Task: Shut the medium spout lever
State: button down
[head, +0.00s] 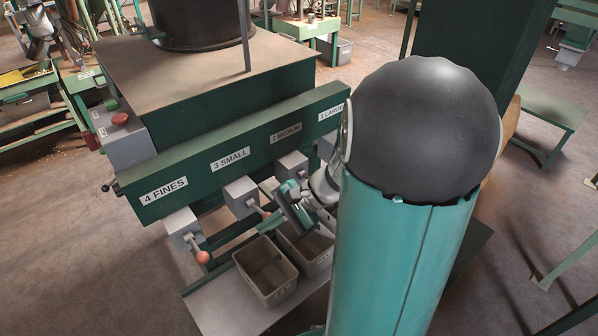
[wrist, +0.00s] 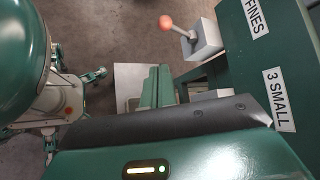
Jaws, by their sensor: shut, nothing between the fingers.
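The medium spout (head: 292,165) is a grey box under the "2 MEDIUM" label (head: 286,132) on the green hopper front in the head view. Its lever cannot be made out; my gripper and arm cover the area just below and to the right of the spout. My gripper (head: 294,206) is teal, angled downward, in front of the spouts and over the bins. Its closed fingers show in the wrist view (wrist: 157,87), with nothing between them. Whether it touches the medium lever cannot be told.
The small spout (head: 240,197) is just left of my gripper. The fines spout (head: 182,230) has a lever with an orange knob (head: 203,257), also visible in the wrist view (wrist: 166,22). A grey bin (head: 266,284) stands below, with another bin (head: 318,266) beside it.

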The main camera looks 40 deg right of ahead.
jog(key=s+d+f+m+t+h, duration=0.1)
jog(key=d+f+m+t+h, duration=0.3)
jog(key=d+m, duration=0.5)
jog(key=s+d+f+m+t+h, duration=0.2)
jog(key=d+f+m+t, duration=0.6)
jog(key=d, duration=0.8)
notch_tip(320, 180, down, 2)
jog(key=m+h, duration=0.1)
jog(key=h, duration=0.1)
jog(key=shift+s+m+t+h, duration=0.2)
jog(key=shift+m+t+h, duration=0.1)
jog(key=shift+t, duration=0.1)
jog(key=shift+w, duration=0.1)
jog(key=w+a+r, duration=0.1)
jog(key=w+r, duration=0.2)
jog(key=w, duration=0.8)
jog(key=shift+a+r, duration=0.15)
jog(key=shift+a, duration=0.15)
jog(key=shift+r, duration=0.15)
